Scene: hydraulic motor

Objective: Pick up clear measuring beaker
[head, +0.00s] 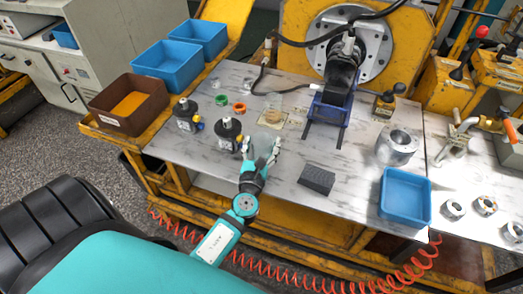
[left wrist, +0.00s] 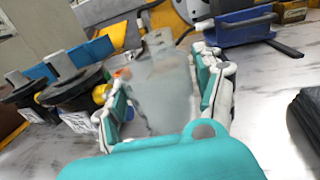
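The clear measuring beaker (head: 264,147) is a see-through grey vessel near the front edge of the metal table. In the left wrist view the beaker (left wrist: 162,92) looks blurred and stands between my two fingers. My left gripper (head: 262,146) is open around it, one finger on each side; it also shows in the left wrist view (left wrist: 165,95). A narrow gap seems to show beside the left finger; contact on the right is unclear. The beaker's base is hidden by my gripper. My right gripper is not in view.
Two dark bottles (head: 229,134) (head: 187,115) stand close to the left. A black block (head: 317,179) and blue bin (head: 405,198) are to the right.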

